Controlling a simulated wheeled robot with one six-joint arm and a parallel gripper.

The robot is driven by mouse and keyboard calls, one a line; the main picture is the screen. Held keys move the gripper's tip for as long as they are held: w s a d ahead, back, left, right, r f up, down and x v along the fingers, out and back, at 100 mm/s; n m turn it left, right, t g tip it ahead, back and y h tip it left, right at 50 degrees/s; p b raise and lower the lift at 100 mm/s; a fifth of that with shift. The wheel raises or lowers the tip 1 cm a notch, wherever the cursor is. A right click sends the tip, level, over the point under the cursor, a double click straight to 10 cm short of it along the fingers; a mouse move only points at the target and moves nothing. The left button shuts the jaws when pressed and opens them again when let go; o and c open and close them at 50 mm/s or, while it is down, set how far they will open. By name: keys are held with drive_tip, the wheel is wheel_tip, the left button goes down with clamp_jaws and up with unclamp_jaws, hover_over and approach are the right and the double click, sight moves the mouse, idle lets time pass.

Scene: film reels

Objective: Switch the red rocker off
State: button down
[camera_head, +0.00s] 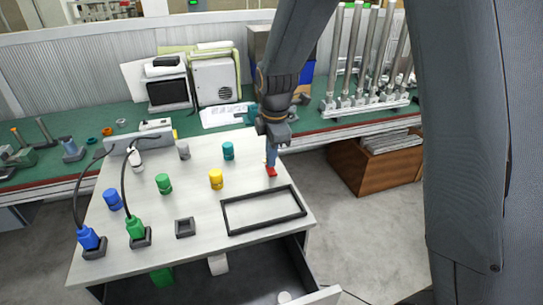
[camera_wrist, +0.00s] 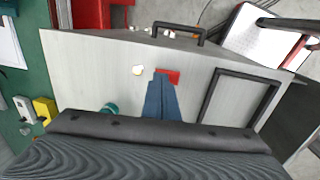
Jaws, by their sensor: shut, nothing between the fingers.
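The red rocker (camera_head: 271,172) is a small red block near the right edge of the white table. In the wrist view the red rocker (camera_wrist: 170,76) shows just beyond and to the right of my fingertips. My gripper (camera_head: 270,163) points down with its blue fingers together and empty. In the wrist view my gripper (camera_wrist: 160,80) has its tips right at the rocker's near edge; I cannot tell whether they touch it. The tips hide part of the rocker, and its tilt is too small to tell.
The white table (camera_head: 200,170) holds yellow (camera_head: 216,180), teal (camera_head: 228,151) and green (camera_head: 164,184) cylinders, a black frame (camera_head: 262,230) and an empty square holder (camera_head: 185,228). Blue (camera_head: 88,238) and green (camera_head: 135,228) cabled plugs stand front left. A drawer is open below.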

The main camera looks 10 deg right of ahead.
drive_tip(key=shift+f, duration=0.3)
drive_tip(key=shift+w+f+g, duration=0.2)
drive_tip(key=shift+f+g, duration=0.1)
drive_tip(key=shift+g, duration=0.2)
drive_tip(key=shift+s+f, duration=0.1)
drive_tip(key=shift+s, duration=0.05)
